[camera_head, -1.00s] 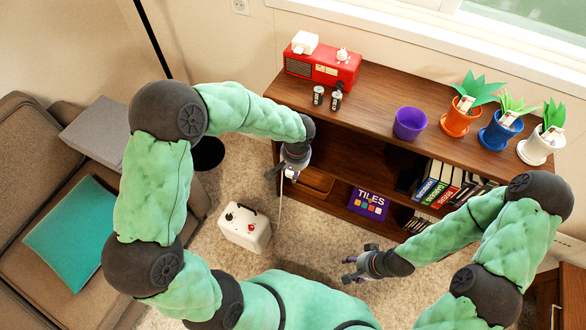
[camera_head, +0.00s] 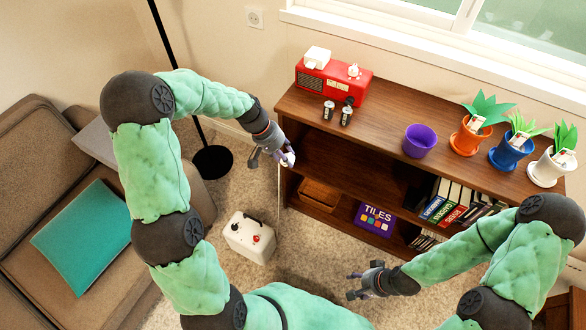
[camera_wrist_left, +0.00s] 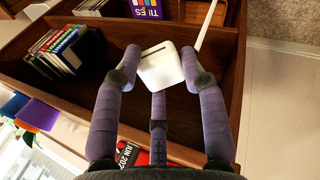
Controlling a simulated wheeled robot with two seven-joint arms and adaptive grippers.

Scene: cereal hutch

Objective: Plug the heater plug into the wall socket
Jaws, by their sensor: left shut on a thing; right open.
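The heater plug (camera_wrist_left: 161,69) is a white block with a dark slot, gripped between the fingers in the left wrist view. It also shows as a small white piece in the head view (camera_head: 289,158). My left gripper (camera_head: 277,157) is shut on it, in front of the bookcase's left end. A thin white cord hangs from the plug toward the white heater (camera_head: 250,238) on the carpet. The wall socket (camera_head: 254,18) is on the wall at the top, above and left of the red radio. My right gripper (camera_head: 362,285) is open and empty, low over the carpet.
A wooden bookcase (camera_head: 385,120) stands at the wall. On it are a red radio (camera_head: 333,80), two small dark cans, a purple pot (camera_head: 419,141) and three potted plants. A black lamp pole (camera_head: 168,45) stands left. A sofa is further left.

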